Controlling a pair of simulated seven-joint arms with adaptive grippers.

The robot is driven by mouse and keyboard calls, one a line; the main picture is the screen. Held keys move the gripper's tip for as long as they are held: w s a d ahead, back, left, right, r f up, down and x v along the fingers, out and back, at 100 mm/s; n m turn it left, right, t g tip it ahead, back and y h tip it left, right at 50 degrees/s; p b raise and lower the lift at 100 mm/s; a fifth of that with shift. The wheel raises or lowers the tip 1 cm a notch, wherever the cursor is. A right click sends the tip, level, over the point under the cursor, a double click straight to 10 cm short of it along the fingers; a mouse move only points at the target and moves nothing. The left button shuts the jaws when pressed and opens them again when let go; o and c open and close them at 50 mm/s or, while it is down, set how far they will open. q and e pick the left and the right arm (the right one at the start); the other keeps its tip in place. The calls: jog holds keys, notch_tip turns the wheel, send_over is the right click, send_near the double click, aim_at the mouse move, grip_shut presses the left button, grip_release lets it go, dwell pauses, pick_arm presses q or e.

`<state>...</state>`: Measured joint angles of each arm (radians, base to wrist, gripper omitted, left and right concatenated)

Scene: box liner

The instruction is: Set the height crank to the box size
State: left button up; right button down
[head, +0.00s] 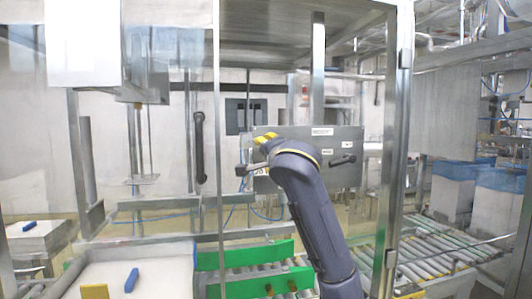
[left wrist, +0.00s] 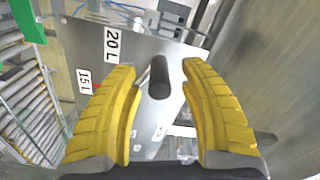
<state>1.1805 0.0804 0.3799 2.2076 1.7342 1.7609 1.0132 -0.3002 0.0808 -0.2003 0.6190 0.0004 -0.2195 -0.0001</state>
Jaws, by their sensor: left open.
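A grey metal panel (head: 300,137) with white labels stands at the middle of the head view. My left gripper (head: 265,141), with yellow fingers, is in front of its left part. In the left wrist view the panel (left wrist: 135,50) carries the labels 20 L (left wrist: 112,45) and 15 L (left wrist: 84,81). A small red mark (left wrist: 96,86) shows beside 15 L, partly behind a finger. A dark rounded handle (left wrist: 160,77) is seen between the open fingers of my left gripper (left wrist: 162,100); no contact is visible. A black handle (head: 342,160) sticks out at the panel's right in the head view.
A roller conveyor (head: 425,258) runs at the lower right. Green guide boards (head: 247,254) stand at the lower middle. At the lower left, a pale surface holds a blue piece (head: 132,280) and a yellow piece (head: 95,291). An upright metal post (head: 397,150) stands right of my arm.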

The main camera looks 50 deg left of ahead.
pick_arm(q)
jog(key=v, duration=1)
jog(key=shift+d, duration=0.3)
jog(key=shift+s, duration=0.1)
